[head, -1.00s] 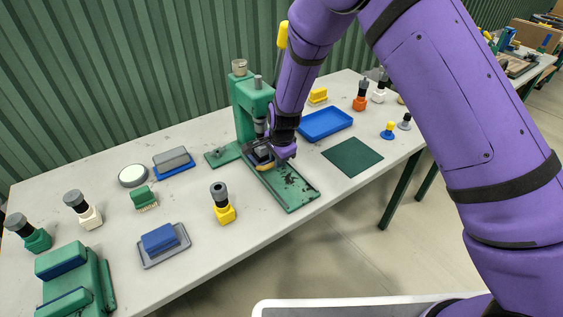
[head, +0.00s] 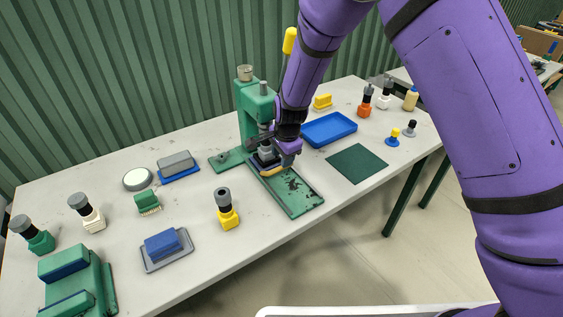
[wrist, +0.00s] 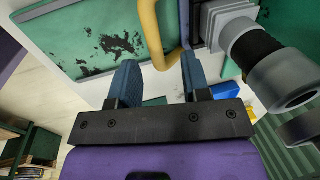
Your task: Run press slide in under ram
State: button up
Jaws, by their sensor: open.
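The green press (head: 253,112) stands on the bench with its grey ram (head: 265,116) pointing down. Its flat green bed (head: 298,194), with dark worn patches, stretches toward the front; it also shows in the wrist view (wrist: 75,45). The slide, a dark block with a yellow bent handle (head: 275,172), sits at the bed's rear end, close below the ram. My gripper (head: 288,158) partly hides it, so its exact alignment is unclear. In the wrist view my gripper (wrist: 160,66) is open, with the yellow handle (wrist: 150,30) between its blue fingertips.
A blue tray (head: 329,129) and a dark green mat (head: 357,164) lie right of the press. A yellow-based tool (head: 228,210) stands left of the bed, beside a blue block (head: 162,244) on a grey tray. Bare bench lies between them.

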notch_tip(320, 180, up, 7)
jog(key=s, duration=0.1)
jog(key=shift+d, duration=0.35)
dwell(0.3)
jog(key=s+d+r+n, duration=0.2)
jog(key=s+d+r, duration=0.2)
jog(key=d+r, duration=0.3)
jog(key=s+d+r+n+t, duration=0.1)
jog(key=s+d+r+n, duration=0.15)
jog(key=d+r, duration=0.4)
jog(key=s+d+r+n, duration=0.1)
jog(key=s+d+r, duration=0.35)
jog(key=r, duration=0.55)
jog(key=s+d+r+n, duration=0.1)
jog(key=s+d, duration=0.3)
jog(key=s, duration=0.3)
jog(key=s+d+r+n+t, duration=0.1)
jog(key=s+d+r+n, duration=0.1)
jog(key=s+d, duration=0.2)
jog(key=s+d+r+n+t+h, duration=0.1)
jog(key=s+d, duration=0.3)
jog(key=s, duration=0.6)
jog(key=shift+s+d+r+n, duration=0.15)
jog(key=shift+d+r+n, duration=0.05)
jog(key=shift+r+n, duration=0.55)
